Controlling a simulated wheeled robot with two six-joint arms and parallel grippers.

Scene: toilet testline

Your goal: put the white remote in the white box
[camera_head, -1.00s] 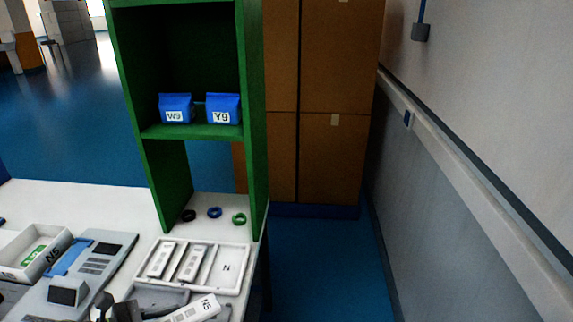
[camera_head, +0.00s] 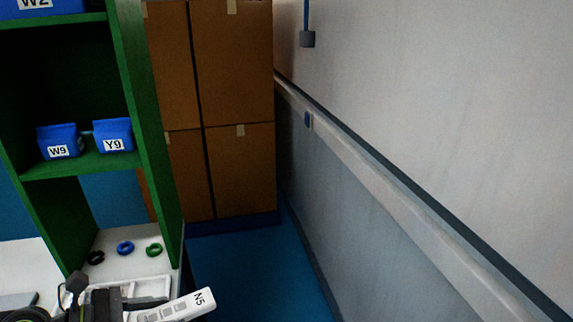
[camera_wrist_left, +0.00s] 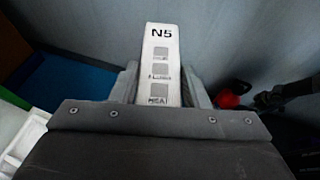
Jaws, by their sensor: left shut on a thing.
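The white remote (camera_head: 178,307), marked N5, is held by my left gripper (camera_head: 124,306) at the bottom of the head view. In the left wrist view the remote (camera_wrist_left: 160,65) sticks out from between the fingers of my left gripper (camera_wrist_left: 160,95), label side showing. The gripper is shut on it. A white tray (camera_head: 152,284) on the table is partly hidden behind my left gripper. My right gripper is not in view.
A green shelf (camera_head: 150,130) stands on the white table (camera_head: 20,262) at the left, with blue bins W9 (camera_head: 60,142) and Y9 (camera_head: 113,135). Black, blue and green rings lie below. Brown cabinets (camera_head: 225,110) stand behind. Blue floor (camera_head: 240,270) is free beside the grey wall (camera_head: 430,130).

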